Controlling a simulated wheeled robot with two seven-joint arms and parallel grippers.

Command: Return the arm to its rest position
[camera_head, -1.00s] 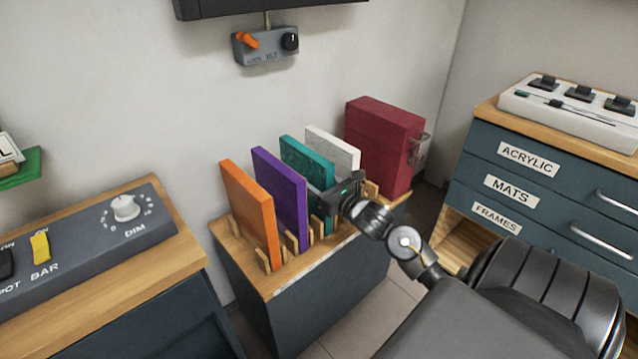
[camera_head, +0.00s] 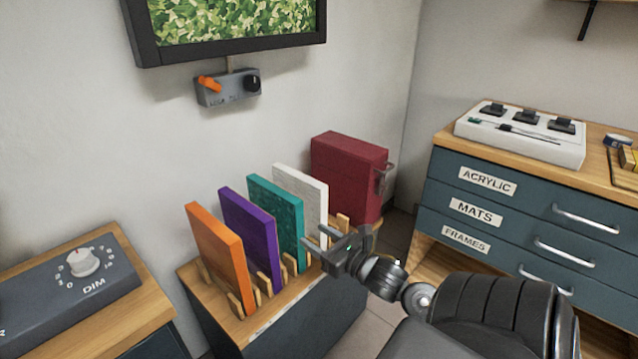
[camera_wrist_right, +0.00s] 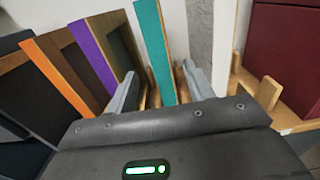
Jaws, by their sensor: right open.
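My right gripper (camera_head: 317,238) is open and empty in the head view, just to the right of the teal panel (camera_head: 276,222). In the right wrist view its two fingers (camera_wrist_right: 160,78) are spread, with the edge of the teal panel (camera_wrist_right: 157,50) showing between and beyond them. Whether they overlap the panel's edge in depth is hard to tell. The teal panel stands upright in a wooden rack (camera_head: 236,305) among an orange panel (camera_head: 217,258), a purple panel (camera_head: 250,240) and a white panel (camera_head: 302,203). My left gripper is out of view.
A dark red case (camera_head: 345,178) stands behind the white panel. A drawer cabinet (camera_head: 500,218) is at the right, with a white control box (camera_head: 520,138) on top. A dimmer panel (camera_head: 70,280) is at the left. A framed screen (camera_head: 225,20) and tilt switch box (camera_head: 228,88) are on the wall.

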